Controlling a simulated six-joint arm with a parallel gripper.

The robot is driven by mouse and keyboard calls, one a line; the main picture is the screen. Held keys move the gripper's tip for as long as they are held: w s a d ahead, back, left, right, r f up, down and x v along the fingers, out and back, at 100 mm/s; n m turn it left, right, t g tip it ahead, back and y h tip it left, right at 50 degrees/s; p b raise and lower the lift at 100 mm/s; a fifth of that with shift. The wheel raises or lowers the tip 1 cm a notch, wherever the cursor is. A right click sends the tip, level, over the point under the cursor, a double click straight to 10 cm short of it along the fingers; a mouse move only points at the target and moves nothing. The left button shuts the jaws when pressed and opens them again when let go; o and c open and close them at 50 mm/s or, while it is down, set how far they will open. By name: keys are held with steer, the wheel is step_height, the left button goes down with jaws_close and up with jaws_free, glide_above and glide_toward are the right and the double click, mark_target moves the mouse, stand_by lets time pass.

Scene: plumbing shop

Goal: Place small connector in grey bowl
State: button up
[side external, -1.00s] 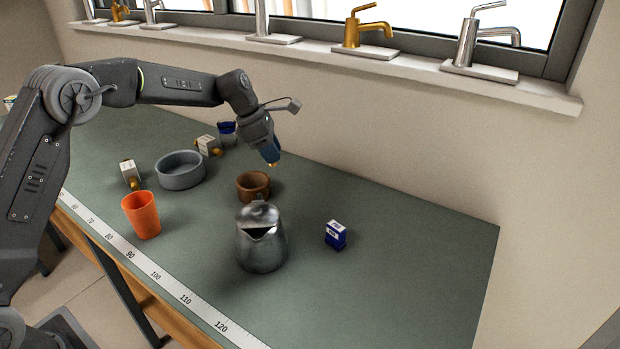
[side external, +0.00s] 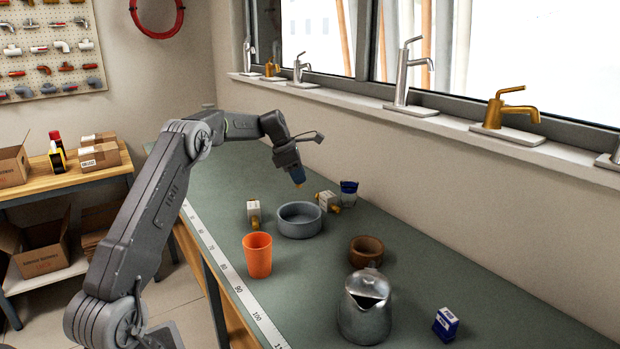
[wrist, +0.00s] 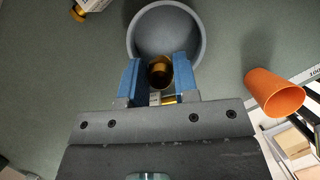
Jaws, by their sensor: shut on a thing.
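The small brass connector (wrist: 160,71) is held between the blue fingers of my gripper (wrist: 157,78) in the wrist view. In the side view my gripper (side external: 299,183) is shut on it, and only a little of its brass shows at the fingertips. The grey bowl (side external: 299,230) stands upright on the bench below my gripper, and the part of it that shows looks empty. In the wrist view the grey bowl (wrist: 165,30) lies just ahead of and partly behind the fingers. The connector is apart from the bench, above the bowl's near area.
Boxed brass fittings (side external: 254,212) and (side external: 328,200) stand beside the bowl. An orange cup (side external: 257,256), a brown bowl (side external: 366,251), a metal jug (side external: 364,312), a blue-white box (side external: 446,323) and a dark blue cup (side external: 349,192) are around. The window wall runs behind the bench.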

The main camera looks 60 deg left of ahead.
mark_target(299, 187)
steer(key=shift+f, duration=5.35)
steer(key=o, duration=1)
steer(key=shift+r, duration=0.1)
steer(key=shift+r, duration=3.45)
